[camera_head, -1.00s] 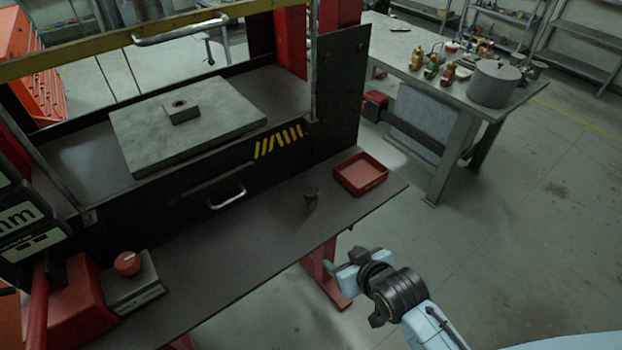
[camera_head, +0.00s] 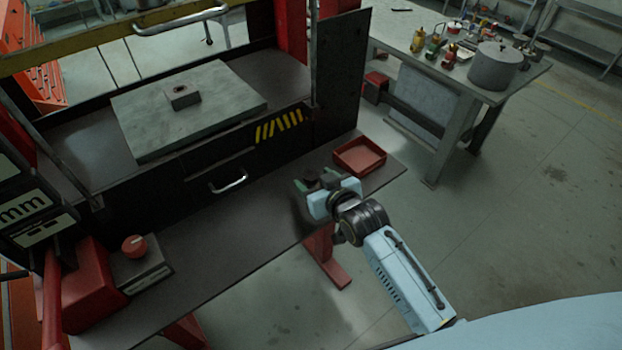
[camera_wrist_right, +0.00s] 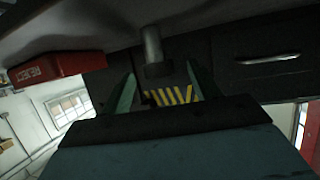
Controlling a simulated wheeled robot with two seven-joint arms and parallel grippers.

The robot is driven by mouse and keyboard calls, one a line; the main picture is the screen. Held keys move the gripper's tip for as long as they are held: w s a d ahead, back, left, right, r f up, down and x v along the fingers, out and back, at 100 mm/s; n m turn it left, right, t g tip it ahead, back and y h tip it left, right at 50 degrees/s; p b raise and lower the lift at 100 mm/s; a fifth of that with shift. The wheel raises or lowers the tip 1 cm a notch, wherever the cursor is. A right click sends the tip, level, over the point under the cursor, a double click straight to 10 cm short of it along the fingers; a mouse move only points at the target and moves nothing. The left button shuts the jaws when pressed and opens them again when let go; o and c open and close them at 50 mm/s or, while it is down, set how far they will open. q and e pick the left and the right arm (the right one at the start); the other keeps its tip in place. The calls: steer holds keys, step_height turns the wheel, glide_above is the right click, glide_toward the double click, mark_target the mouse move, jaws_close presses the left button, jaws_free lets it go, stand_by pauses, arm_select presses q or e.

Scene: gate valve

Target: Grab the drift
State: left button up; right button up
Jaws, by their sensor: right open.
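The drift (camera_wrist_right: 152,46) is a small grey metal cylinder with a wider, darker end. It stands upright on the dark front shelf of the press; the right wrist view shows it upside down. My right gripper (camera_head: 319,180) is open at the shelf's front edge, its greenish fingers pointing toward the press. In the right wrist view the drift shows between and just beyond the two open fingers (camera_wrist_right: 160,72), with no clear contact. In the head view the drift is mostly lost among the dark gripper parts. My left gripper is not in view.
A red tray (camera_head: 360,156) lies on the shelf close to the right of my gripper. The press drawer handle (camera_head: 229,181) is behind to the left. A control box with a red knob (camera_head: 134,246) stands at the shelf's left. The shelf's middle is clear.

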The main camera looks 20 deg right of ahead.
mark_target(311, 173)
steer(key=x, duration=0.4)
steer(key=shift+w, duration=0.5)
steer(key=shift+r, duration=0.15)
steer(key=c, duration=1.3)
